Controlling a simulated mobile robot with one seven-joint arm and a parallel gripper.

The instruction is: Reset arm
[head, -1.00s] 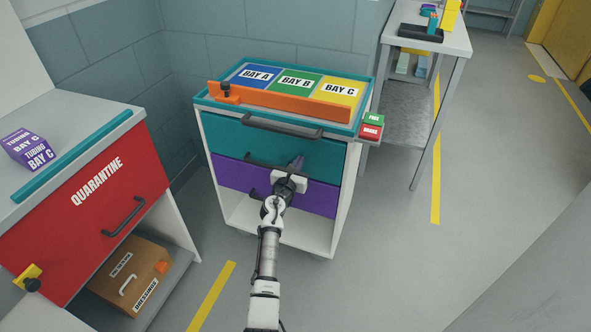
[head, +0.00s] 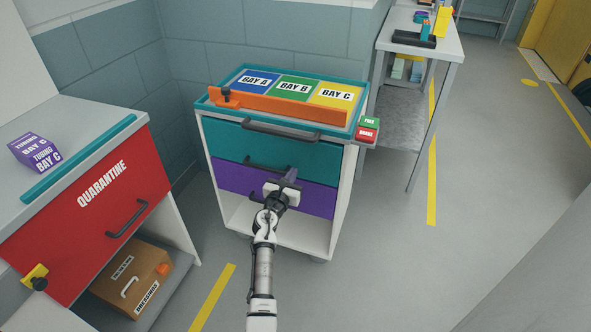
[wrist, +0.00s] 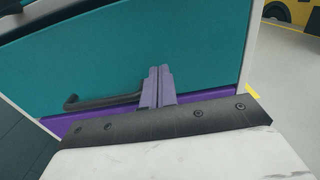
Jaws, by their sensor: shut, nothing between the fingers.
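My gripper (head: 290,176) is in front of the drawer cart, by the purple drawer (head: 232,179) and just right of a dark handle (head: 262,165). In the wrist view its two purple fingers (wrist: 157,88) are together with nothing between them. Behind them are the teal drawer front (wrist: 120,55) and a dark bar handle (wrist: 100,101). I cannot tell whether the fingertips touch the cart. My arm reaches forward from the bottom of the head view.
The cart's teal top tray (head: 228,78) holds bay panels behind an orange bar (head: 275,106). A red quarantine drawer (head: 95,200) stands left, with a brown box (head: 130,280) below. A grey table (head: 445,50) is behind right. Floor at right is clear.

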